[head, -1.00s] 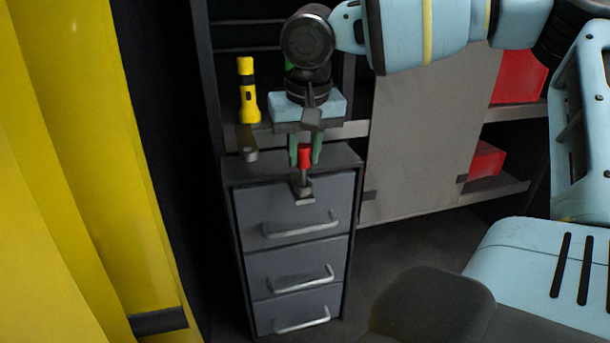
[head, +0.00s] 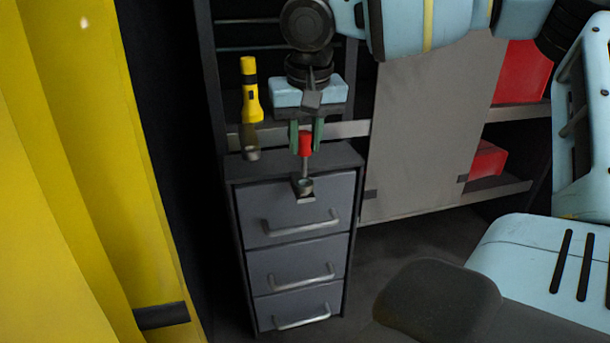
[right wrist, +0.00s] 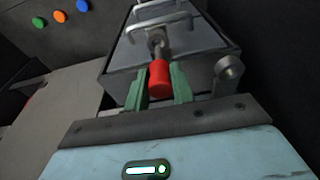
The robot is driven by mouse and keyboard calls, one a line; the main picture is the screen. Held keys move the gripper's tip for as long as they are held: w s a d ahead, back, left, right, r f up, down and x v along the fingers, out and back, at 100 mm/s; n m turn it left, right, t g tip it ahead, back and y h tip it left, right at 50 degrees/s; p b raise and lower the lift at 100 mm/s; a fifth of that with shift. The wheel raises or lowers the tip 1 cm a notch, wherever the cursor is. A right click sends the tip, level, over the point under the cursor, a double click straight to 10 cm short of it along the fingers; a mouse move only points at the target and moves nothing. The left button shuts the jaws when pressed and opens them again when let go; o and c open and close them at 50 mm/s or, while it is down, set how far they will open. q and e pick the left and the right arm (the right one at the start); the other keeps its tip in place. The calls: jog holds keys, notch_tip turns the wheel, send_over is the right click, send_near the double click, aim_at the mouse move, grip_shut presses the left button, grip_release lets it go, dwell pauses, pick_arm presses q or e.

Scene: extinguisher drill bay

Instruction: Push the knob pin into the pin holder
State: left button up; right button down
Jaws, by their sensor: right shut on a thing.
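The knob pin has a red knob (head: 306,145) and a thin grey shaft (head: 304,168). My right gripper (head: 306,140) has green fingers on both sides of the knob and is shut on it, holding the pin upright. The pin holder (head: 304,193) is a small grey bracket with a round ring on the front of the top drawer. The shaft points down at the ring; I cannot tell whether its tip is inside. In the right wrist view the red knob (right wrist: 160,80) sits between the fingers, with the holder (right wrist: 156,42) beyond it. My left gripper is not in view.
The grey drawer cabinet (head: 298,213) has silver bar handles. A yellow flashlight (head: 250,92) stands left of my right gripper, above a round metal piece (head: 251,154) by the cabinet. A yellow panel (head: 75,150) fills the left. Red boxes (head: 488,161) sit on shelves at right.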

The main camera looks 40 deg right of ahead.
jog(key=shift+r, duration=0.1)
jog(key=shift+r+p, duration=0.45)
jog(key=shift+r, duration=1.45)
